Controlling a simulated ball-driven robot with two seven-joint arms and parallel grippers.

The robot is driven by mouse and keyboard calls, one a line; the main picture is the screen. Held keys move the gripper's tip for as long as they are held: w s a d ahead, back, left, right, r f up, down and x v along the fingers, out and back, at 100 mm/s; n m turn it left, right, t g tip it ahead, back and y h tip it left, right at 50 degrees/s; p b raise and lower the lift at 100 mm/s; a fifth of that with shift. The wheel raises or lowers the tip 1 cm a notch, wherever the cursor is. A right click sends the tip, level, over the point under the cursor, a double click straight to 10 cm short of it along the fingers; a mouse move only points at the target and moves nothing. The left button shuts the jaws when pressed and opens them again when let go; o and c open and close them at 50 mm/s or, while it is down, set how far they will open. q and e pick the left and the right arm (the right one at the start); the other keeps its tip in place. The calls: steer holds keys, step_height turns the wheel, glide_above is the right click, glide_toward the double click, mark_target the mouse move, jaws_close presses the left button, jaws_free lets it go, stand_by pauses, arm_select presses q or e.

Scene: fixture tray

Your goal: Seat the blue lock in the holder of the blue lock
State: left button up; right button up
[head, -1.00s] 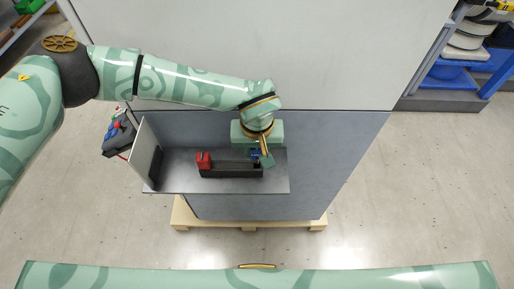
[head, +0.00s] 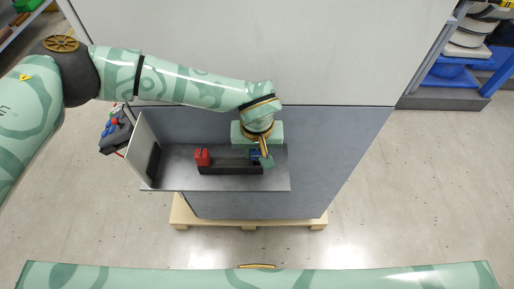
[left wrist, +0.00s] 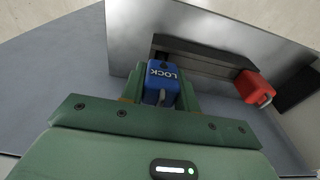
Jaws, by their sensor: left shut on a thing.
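The blue lock (left wrist: 162,82) with white "LOCK" lettering sits between the fingers of my left gripper (left wrist: 160,95) in the left wrist view. In the head view the blue lock (head: 255,154) is a small patch beside my left gripper (head: 261,156), at the right end of a dark holder rail (head: 230,169). My left gripper is shut on the blue lock. In the left wrist view the dark rail (left wrist: 205,60) runs just beyond the lock. Whether the lock touches the rail or is above it, I cannot tell. My right gripper is not in view.
A red lock (head: 202,157) stands at the left end of the rail; it also shows in the left wrist view (left wrist: 254,87). The grey metal tray (head: 170,180) has an upright plate (head: 143,147) on its left.

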arm_select(q)
steer(key=shift+f+b, duration=0.9)
steer(key=shift+f, duration=0.3)
steer(key=o, duration=1.1)
steer(key=shift+r, duration=0.1)
step_height(320, 180, up, 16)
steer(key=s, duration=0.2)
